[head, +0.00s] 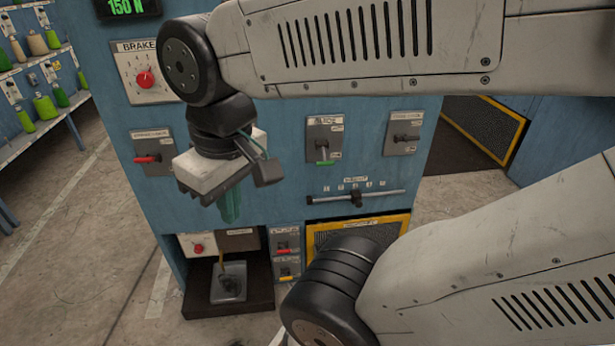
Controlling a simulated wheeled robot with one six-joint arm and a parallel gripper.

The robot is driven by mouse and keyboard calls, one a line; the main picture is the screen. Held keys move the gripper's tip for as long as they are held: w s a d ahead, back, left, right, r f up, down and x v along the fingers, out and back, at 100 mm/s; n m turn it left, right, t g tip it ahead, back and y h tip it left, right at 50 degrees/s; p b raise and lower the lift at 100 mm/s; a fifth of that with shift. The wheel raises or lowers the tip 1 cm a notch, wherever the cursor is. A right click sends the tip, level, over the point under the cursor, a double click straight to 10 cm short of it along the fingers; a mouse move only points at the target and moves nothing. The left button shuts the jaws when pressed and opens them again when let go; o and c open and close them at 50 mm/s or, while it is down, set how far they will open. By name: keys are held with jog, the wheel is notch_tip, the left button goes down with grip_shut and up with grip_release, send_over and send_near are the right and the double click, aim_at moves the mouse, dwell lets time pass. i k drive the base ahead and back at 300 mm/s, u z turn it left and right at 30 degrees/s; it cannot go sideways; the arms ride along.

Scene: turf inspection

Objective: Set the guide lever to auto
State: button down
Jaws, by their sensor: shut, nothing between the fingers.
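Several lever plates are on the blue machine front, and their labels are too small to read surely, so I cannot tell for certain which is the guide lever. A plate (325,130) right of my gripper carries a lever with a green grip (325,162) pointing down. A plate at the right has a dark lever (407,138) lying sideways. A plate at the left has a red-gripped lever (147,159), also sideways. My gripper (230,212) has its teal fingers shut and pointing down, in front of the panel between the red and green levers. It holds nothing.
A brake dial (145,79) and a display (128,8) are above. A rail with a slider (357,198) runs below the green lever. Small red and orange levers (284,250) and a pedal (229,282) are low down. Shelves with bottles (45,107) stand left. My arm covers the upper right.

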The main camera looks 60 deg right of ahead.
aim_at(324, 154)
jog(key=k, duration=1.15)
jog(key=z, duration=2.1)
